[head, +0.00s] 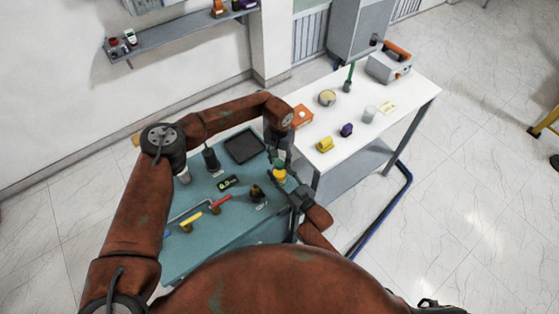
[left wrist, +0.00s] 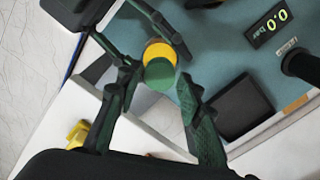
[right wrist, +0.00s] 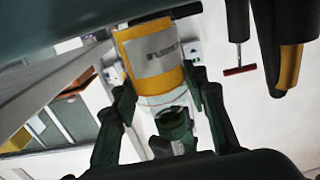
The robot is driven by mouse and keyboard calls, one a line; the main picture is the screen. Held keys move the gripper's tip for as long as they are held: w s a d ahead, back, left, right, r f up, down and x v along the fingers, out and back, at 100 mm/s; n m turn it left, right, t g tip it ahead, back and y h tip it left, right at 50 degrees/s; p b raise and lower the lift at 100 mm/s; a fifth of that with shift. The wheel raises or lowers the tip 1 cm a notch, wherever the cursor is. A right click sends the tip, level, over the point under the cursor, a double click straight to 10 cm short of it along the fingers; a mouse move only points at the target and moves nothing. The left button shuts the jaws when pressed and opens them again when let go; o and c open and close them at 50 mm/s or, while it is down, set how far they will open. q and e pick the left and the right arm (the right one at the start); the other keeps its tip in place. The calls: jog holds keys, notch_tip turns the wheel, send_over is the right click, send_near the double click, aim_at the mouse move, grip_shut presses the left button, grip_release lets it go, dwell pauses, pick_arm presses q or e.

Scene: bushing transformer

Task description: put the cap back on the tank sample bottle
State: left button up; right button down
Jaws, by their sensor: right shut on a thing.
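The sample bottle (head: 280,177), with a yellow label, is near the right edge of the teal table. In the right wrist view my right gripper (right wrist: 170,98) is shut on the bottle (right wrist: 152,55) near its clear neck. A green cap (right wrist: 172,122) is at the neck end; I cannot tell whether it is seated. In the left wrist view the cap (left wrist: 160,75) is a green disc in front of the yellow bottle (left wrist: 158,52). My left gripper (left wrist: 156,78) is open, with its fingers on either side of the cap and apparent gaps. In the head view my grippers partly hide the bottle.
The teal table holds a dark tray (head: 244,146), a digital display (head: 228,182), a black cylinder (head: 210,158) and red (head: 222,202) and yellow (head: 191,219) handles. The white bench (head: 400,105) alongside carries an orange box (head: 302,116), a yellow object (head: 325,145) and a beaker (head: 369,114).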

pick_arm(q)
jog(key=shift+o, duration=1)
jog(key=shift+r, duration=0.1)
jog(key=shift+r, duration=2.15)
jog(key=shift+c, duration=0.3)
